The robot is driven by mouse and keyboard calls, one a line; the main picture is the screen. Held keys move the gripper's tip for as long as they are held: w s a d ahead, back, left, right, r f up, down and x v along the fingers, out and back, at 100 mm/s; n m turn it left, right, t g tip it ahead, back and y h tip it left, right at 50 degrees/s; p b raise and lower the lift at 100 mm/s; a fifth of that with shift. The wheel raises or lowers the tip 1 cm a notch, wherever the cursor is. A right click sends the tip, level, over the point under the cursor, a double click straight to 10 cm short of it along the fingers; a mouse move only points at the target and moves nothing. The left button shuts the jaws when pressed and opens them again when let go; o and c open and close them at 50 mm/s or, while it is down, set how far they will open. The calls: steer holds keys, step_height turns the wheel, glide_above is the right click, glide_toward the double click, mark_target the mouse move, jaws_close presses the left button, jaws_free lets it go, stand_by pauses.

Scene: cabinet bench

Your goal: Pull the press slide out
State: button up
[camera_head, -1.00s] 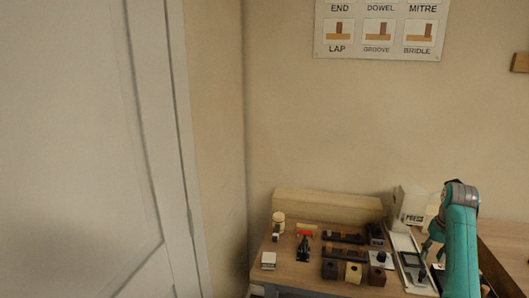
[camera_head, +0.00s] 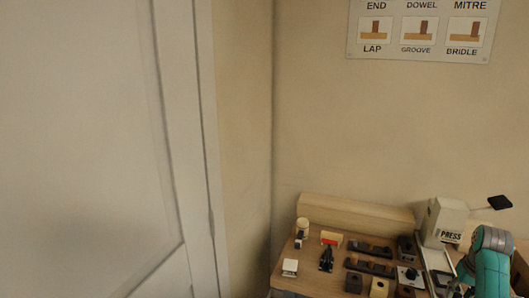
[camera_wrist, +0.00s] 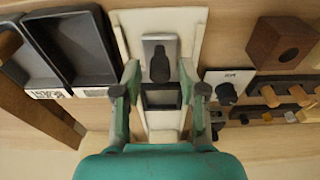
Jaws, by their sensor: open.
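The press (camera_head: 440,222) is a white block marked PRESS, with a black lever pad (camera_head: 500,202) at its upper right. The pale slide track (camera_head: 434,258) runs forward from it, partly hidden by my teal arm. In the wrist view the track (camera_wrist: 190,25) lies lengthwise below me. It carries a grey plate with an upright black knob (camera_wrist: 159,66) and a dark square recess nearer me. My gripper (camera_wrist: 160,72) is open, one finger on each side of the plate. The fingers appear apart from the knob; their height above it is unclear.
Dark trays (camera_wrist: 75,42) lie left of the track in the wrist view. A white plate with a black knob (camera_wrist: 227,92), a brown block with a hole (camera_wrist: 281,42) and pegs in a dark rack sit close on the right. A pale wooden beam (camera_head: 350,213) lines the wall.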

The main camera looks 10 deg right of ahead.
steer(key=c, duration=0.7)
steer(key=shift+c, duration=0.2)
steer(key=shift+s, duration=0.15)
steer(key=shift+s+a, duration=0.5)
steer(key=shift+s, duration=0.2)
steer(key=o, duration=0.8)
steer(key=shift+s, duration=0.1)
